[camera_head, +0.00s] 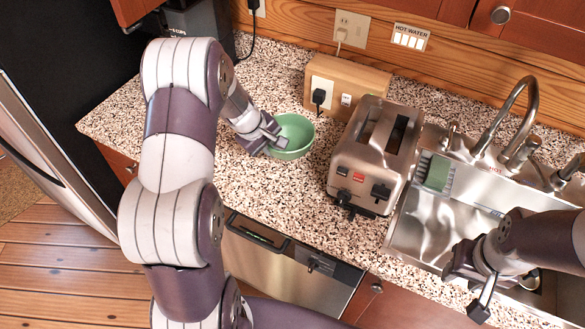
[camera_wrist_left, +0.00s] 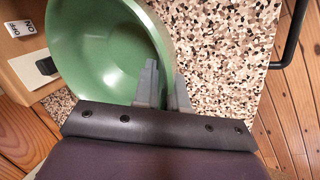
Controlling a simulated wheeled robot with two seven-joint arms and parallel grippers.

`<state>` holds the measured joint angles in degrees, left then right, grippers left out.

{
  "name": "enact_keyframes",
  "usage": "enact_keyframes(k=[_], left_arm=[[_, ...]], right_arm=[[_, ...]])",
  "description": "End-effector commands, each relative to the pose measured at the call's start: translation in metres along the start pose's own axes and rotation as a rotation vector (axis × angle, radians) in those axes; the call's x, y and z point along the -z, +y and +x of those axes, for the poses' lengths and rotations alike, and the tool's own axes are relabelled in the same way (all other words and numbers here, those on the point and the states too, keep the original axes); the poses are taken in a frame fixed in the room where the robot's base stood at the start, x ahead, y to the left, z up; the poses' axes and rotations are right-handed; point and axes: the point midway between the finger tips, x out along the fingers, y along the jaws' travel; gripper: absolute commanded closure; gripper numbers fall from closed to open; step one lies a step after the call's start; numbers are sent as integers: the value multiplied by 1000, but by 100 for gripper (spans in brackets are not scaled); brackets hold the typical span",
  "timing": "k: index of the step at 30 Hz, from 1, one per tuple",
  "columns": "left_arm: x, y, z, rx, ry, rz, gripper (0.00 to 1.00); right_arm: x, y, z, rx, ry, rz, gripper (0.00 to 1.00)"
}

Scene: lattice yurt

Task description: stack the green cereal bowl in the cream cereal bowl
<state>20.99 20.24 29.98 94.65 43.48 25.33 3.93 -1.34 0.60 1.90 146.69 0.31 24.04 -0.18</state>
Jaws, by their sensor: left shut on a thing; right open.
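The green cereal bowl (camera_head: 295,137) is at the counter, left of the toaster. I cannot tell whether its base touches the counter. My left gripper (camera_head: 268,142) is shut on the near-left part of its rim. In the left wrist view the bowl (camera_wrist_left: 100,50) fills the upper left, with its rim between the fingers of my left gripper (camera_wrist_left: 165,85). My right gripper (camera_head: 468,284) is open and empty at the front edge of the sink. I do not see the cream cereal bowl in either view.
A steel toaster (camera_head: 376,155) stands right of the bowl, with a wooden outlet box (camera_head: 345,83) behind. The sink (camera_head: 415,231) with a tall faucet (camera_head: 512,105) and a green-and-white brush (camera_head: 437,172) is at the right. The speckled counter (camera_head: 222,175) is clear in front of the bowl.

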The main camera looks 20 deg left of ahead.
Motion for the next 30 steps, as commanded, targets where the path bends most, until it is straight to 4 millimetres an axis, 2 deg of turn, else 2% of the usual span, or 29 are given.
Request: enact_keyframes(k=[3, 12, 24, 25, 27, 30], left_arm=[[-1, -12, 28, 2, -1, -4, 100], [0, -32, 74, 1, 0, 0, 100], [0, -35, 81, 0, 1, 2, 100], [0, -35, 80, 1, 0, 2, 82], [0, -34, 80, 1, 0, 2, 63], [0, -34, 80, 1, 0, 2, 63]], right_arm=[[0, 0, 3, 0, 0, 0, 57], [-1, 0, 7, 0, 0, 0, 57], [-1, 0, 12, 0, 0, 0, 57], [-1, 0, 10, 0, 0, 0, 57], [-1, 0, 10, 0, 0, 0, 57], [-1, 0, 10, 0, 0, 0, 57]])
